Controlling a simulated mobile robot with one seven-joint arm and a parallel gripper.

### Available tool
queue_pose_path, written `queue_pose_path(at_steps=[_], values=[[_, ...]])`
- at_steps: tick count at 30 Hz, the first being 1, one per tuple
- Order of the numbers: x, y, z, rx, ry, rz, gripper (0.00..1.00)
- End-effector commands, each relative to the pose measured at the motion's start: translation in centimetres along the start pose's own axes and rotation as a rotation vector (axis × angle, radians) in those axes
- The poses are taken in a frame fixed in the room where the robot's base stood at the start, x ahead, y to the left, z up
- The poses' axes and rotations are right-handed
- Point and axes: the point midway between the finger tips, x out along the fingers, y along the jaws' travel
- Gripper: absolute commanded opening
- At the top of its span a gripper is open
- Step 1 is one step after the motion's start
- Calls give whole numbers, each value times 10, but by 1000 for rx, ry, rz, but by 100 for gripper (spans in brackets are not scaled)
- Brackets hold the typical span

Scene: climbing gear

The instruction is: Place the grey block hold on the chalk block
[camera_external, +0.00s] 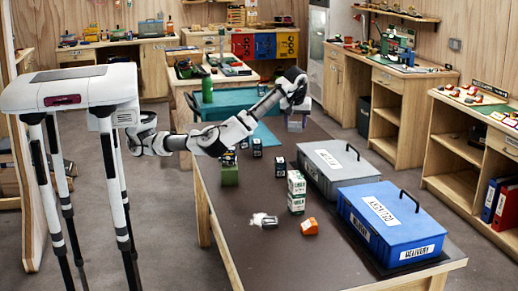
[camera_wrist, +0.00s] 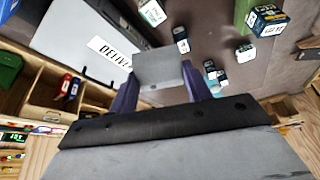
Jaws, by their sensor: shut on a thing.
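My gripper (camera_external: 297,121) is raised over the far part of the dark table. It is shut on the grey block hold (camera_wrist: 158,68), which sits between its two purple fingers in the wrist view. In the external view the hold is small and hard to make out. Two white-and-green boxes (camera_external: 296,192) are stacked on the table, nearer the camera than my gripper; one such box also shows in the wrist view (camera_wrist: 152,12). A small white patch (camera_external: 262,219) lies left of them. I cannot tell for sure which of these is the chalk block.
A grey case (camera_external: 350,169) and a blue case (camera_external: 408,238) with handles stand along the table's right side. A green block (camera_external: 229,176) carries a small dark box. Several small dark boxes, an orange piece (camera_external: 309,226) and a grey-white piece (camera_external: 270,222) lie about. The table's near left is clear.

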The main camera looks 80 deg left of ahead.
Motion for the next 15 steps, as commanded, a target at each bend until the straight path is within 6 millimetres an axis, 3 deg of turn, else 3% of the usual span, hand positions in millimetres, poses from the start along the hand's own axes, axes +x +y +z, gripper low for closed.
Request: queue_pose_path(at_steps=[1,6,11,15], values=[[9,-9,-27,-76,-3,-29,26],[41,-50,-105,-330,-3,-136,26],[70,-102,-170,-578,-3,-239,26],[94,-157,-218,-806,-3,-333,26]])
